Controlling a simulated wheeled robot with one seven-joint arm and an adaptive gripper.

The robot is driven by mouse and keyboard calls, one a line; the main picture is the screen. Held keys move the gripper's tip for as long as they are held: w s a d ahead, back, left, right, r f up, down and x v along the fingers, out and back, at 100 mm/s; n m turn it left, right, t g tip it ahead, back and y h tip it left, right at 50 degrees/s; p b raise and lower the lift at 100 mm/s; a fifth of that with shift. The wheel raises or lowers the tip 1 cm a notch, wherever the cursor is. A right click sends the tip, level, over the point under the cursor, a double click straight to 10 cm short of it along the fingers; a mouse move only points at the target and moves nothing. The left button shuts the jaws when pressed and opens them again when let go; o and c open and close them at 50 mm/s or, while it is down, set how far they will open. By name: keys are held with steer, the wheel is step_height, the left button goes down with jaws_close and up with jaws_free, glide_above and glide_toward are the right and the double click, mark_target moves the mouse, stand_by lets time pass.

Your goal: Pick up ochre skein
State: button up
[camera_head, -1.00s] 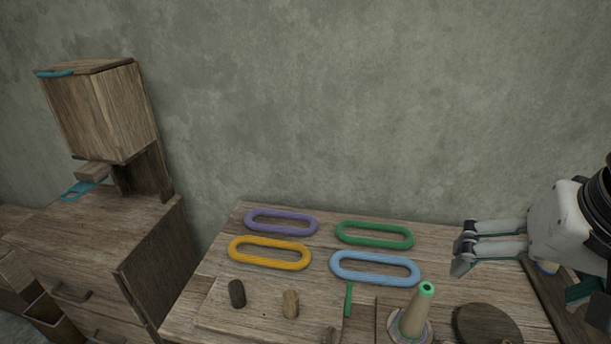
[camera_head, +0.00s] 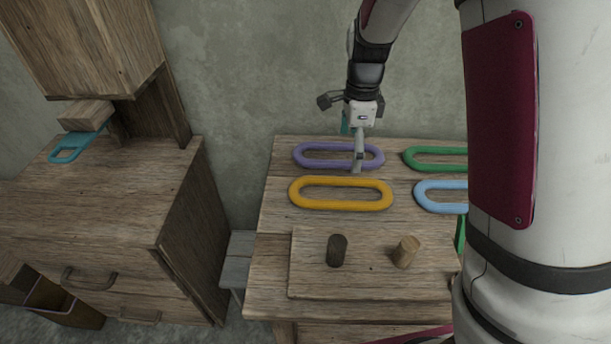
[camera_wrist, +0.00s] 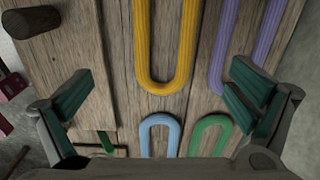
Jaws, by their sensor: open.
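The ochre skein (camera_head: 341,206) is a flat yellow-orange loop lying on the wooden table, in front of the purple skein. In the wrist view one rounded end of the ochre skein (camera_wrist: 165,88) reaches down between the open fingers. My gripper (camera_head: 359,165) points down above the table by the purple skein, just behind the ochre skein. In the wrist view my gripper (camera_wrist: 160,95) has its green-padded fingers wide apart, with nothing held.
The purple skein (camera_head: 309,163), green skein (camera_head: 431,164) and light blue skein (camera_head: 431,207) lie close by. A dark peg (camera_head: 337,250) and a lighter peg (camera_head: 405,252) stand on a board in front. A wooden cabinet (camera_head: 95,230) stands at the left.

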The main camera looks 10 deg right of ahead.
steer(key=w+a+f, duration=0.1)
steer(key=f, duration=0.1)
steer(key=b, duration=0.2)
glide_above(340, 195)
steer(key=f, duration=0.7)
steer(key=shift+s+a, duration=0.15)
steer(key=shift+a, duration=0.05)
steer(key=shift+d+f+b, duration=0.2)
steer(key=shift+f+b, duration=0.2)
steer(key=shift+f, duration=2.6)
steer(key=c, duration=1)
